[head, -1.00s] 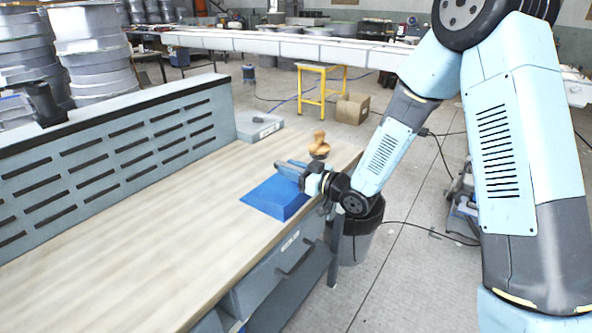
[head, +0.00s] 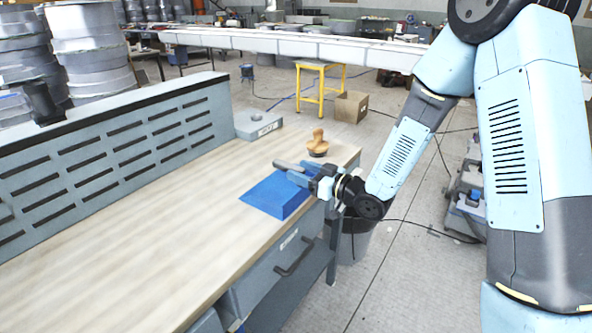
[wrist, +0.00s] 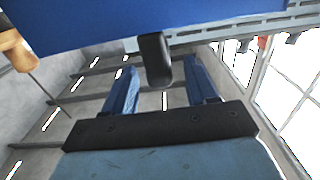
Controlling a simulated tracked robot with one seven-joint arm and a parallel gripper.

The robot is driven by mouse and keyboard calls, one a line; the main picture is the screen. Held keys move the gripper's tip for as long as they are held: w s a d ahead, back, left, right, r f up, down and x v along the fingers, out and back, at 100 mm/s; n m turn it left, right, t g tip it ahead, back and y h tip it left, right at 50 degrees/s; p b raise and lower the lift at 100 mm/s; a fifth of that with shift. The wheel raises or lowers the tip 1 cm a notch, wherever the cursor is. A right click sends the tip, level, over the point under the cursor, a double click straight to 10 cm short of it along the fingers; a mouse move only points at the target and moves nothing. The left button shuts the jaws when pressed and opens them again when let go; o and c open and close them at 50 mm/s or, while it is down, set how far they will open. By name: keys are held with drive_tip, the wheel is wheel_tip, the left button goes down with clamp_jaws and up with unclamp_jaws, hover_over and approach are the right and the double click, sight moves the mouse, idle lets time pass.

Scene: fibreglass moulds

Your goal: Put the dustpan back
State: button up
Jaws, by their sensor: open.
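The blue dustpan (head: 272,196) lies on the wooden workbench near its front edge. It also fills the top of the wrist view (wrist: 150,22). Its dark handle (wrist: 155,60) points towards my palm. My gripper (head: 303,175) is at the handle side of the pan, by the bench's front edge. In the wrist view its two blue fingers (wrist: 162,88) are apart, with the handle end between them and a gap on each side. The fingers partly hide the handle in the head view.
A wooden-handled tool (head: 318,145) stands on the bench just behind my gripper. A grey box (head: 258,125) sits by the slotted back panel (head: 120,150). A bin (head: 350,240) stands below the bench end. The bench's left part is clear.

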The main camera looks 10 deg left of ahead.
drive_tip(key=v, duration=0.8)
drive_tip(key=w+d+r+m+t+h, duration=0.2)
drive_tip(key=w+d+r+t+h, duration=0.3)
drive_tip(key=d+h, duration=0.35)
drive_tip(key=s+d+r+m+g+h, duration=0.15)
drive_tip(key=d+r+m+h, duration=0.45)
drive_tip(key=d, duration=0.6)
drive_tip(key=s+d+r+m+g, duration=0.1)
drive_tip(key=s+d+r, duration=0.1)
drive_tip(key=s, duration=0.6)
drive_tip(key=s+d+r+m+g+h, duration=0.1)
drive_tip(key=s+d+r+m+g, duration=0.1)
drive_tip(key=s, duration=0.6)
drive_tip(key=s+d+r+m+g+h, duration=0.1)
drive_tip(key=s+d+r, duration=0.3)
drive_tip(key=s, duration=0.4)
drive_tip(key=shift+s+d+m+g, duration=0.3)
drive_tip(key=shift+d+m+g, duration=0.05)
drive_tip(key=shift+m, duration=0.35)
